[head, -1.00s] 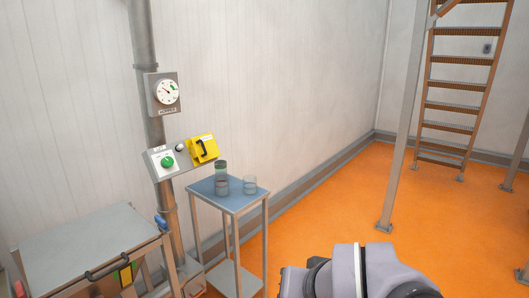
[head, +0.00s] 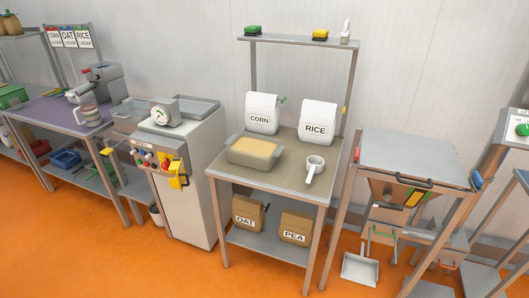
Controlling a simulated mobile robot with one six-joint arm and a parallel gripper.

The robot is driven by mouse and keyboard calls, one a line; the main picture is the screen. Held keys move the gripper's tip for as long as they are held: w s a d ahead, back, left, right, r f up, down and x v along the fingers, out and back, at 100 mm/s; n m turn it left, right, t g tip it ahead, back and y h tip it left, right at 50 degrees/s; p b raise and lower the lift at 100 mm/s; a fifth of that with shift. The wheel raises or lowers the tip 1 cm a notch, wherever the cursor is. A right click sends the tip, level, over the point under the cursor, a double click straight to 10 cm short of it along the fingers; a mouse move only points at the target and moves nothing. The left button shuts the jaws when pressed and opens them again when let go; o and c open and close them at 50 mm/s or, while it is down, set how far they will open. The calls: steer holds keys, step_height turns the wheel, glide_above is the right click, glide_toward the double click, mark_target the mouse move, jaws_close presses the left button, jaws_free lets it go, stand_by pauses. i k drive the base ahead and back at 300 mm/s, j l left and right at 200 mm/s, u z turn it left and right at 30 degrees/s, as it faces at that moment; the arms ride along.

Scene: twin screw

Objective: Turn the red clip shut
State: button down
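A small red clip (head: 357,155) shows at the left edge of the grey flat-topped stand, right of the middle of the head view. It is small and seen edge-on, so I cannot tell whether it is open or shut. A blue clip (head: 477,180) sits at the right edge of the same stand. The stand's grey lid (head: 412,160) lies flat, with a dark handle (head: 413,182) along its front. My gripper is not in view.
A steel table (head: 222,168) left of the stand holds a corn bag (head: 262,117), a rice bag (head: 318,124), a bin of yellow grain (head: 254,152) and a scoop (head: 314,166). A dustpan (head: 359,269) is low before the stand. Orange floor (head: 130,265) is clear at front left.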

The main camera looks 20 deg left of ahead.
mark_target(355, 161)
steer(key=u, duration=0.4)
steer(key=i+j+z, duration=0.15)
steer(key=i+j, duration=0.15)
steer(key=i, duration=0.2)
steer(key=i+j+z, duration=0.1)
steer(key=i+j, duration=0.3)
steer(key=i, duration=0.1)
